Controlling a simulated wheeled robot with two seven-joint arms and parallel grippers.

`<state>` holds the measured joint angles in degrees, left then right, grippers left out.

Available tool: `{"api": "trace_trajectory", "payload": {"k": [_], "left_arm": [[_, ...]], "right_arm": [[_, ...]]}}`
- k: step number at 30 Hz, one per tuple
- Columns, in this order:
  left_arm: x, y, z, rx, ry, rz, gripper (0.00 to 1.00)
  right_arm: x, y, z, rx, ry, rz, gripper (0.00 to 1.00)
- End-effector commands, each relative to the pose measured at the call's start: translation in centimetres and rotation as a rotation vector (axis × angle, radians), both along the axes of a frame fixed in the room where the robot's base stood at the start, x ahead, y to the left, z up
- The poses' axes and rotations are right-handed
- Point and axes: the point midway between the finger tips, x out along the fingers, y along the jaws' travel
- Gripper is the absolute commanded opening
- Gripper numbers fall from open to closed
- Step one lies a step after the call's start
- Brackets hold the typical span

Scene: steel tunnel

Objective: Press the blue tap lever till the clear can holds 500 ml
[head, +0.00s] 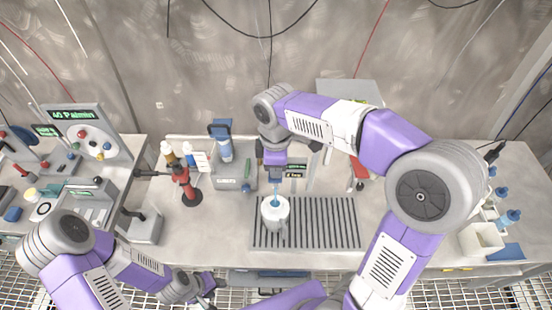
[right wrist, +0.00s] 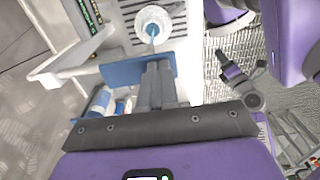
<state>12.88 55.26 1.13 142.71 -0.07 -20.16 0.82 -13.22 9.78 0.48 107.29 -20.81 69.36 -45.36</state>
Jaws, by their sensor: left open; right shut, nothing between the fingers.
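The clear can (head: 275,214) stands upright on the slatted drip tray (head: 325,222), with blue liquid showing inside; it also shows at the top of the right wrist view (right wrist: 153,25). A blue stream (right wrist: 153,34) runs down into it. My right gripper (right wrist: 160,70) is shut and empty, its fingertips at the flat blue lever (right wrist: 118,74) and seemingly touching it. In the head view the right gripper (head: 276,176) is above the can and hides most of the lever. My left gripper (head: 208,284) is open and low, left of the tray, away from the can.
A small lit display (head: 293,173) stands behind the can; its figures are too small to read. A red stand (head: 186,184) and a grey box with a blue-topped device (head: 234,176) are to the left. The tray's right half is clear.

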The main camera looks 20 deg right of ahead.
Motion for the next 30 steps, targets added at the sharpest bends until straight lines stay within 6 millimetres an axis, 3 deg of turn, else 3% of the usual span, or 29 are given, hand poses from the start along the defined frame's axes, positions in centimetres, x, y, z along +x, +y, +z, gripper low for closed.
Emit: {"api": "trace_trajectory", "payload": {"k": [18, 30], "left_arm": [[0.0, 0.0, 0.0, 0.000, 0.000, 0.000, 0.43], [0.0, 0.0, 1.6, 0.000, 0.000, 0.000, 0.43]], "right_arm": [[0.0, 0.0, 0.0, -0.001, 0.003, 0.000, 0.00], [0.0, 0.0, 1.6, 0.000, 0.002, 0.000, 0.00]]}}
